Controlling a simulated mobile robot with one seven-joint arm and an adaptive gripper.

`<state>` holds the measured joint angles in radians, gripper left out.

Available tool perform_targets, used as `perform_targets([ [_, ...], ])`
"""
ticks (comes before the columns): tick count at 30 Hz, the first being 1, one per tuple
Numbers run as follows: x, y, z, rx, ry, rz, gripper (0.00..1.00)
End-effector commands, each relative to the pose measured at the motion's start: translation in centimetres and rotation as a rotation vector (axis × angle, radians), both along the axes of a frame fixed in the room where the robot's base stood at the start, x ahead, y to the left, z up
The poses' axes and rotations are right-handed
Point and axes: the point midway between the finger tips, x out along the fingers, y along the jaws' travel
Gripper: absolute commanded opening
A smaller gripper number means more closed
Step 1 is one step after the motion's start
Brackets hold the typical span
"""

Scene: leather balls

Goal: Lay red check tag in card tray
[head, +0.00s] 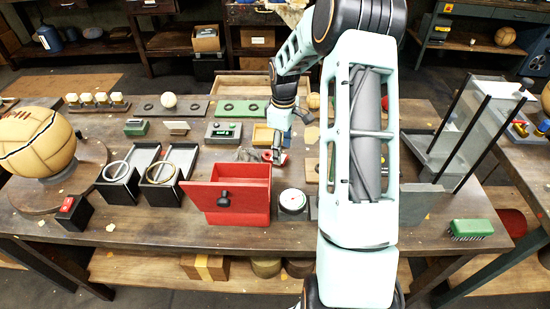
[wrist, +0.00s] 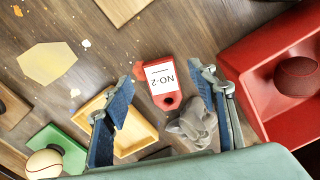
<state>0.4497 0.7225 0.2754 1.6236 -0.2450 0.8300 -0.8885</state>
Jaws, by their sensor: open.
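The red check tag (wrist: 163,84), with a white label reading NO-2 and a hole at one end, lies flat on the table. It shows small in the head view (head: 268,157). My gripper (wrist: 165,78) is open and empty, with the tag between its two blue fingers in the wrist view; I cannot tell its exact height above it. The gripper also shows in the head view (head: 279,150). A shallow yellow wooden tray (head: 263,135), which looks like the card tray, is just behind the tag. It shows in the wrist view (wrist: 148,132), partly hidden by a finger.
A grey crumpled cloth (wrist: 190,126) lies beside the tag, near one finger. An open red box (head: 240,190) with a dark knob stands in front. A white dial (head: 292,201) stands right of it.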

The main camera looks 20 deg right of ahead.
Motion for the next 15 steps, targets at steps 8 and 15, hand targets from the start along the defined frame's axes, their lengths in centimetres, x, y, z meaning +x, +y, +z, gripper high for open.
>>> perform_targets([
  [8, 0.0, 0.0, -2.9, -0.001, 0.001, -0.001, 0.53],
  [15, 0.0, -0.1, -3.0, -0.001, 0.000, -0.001, 0.48],
])
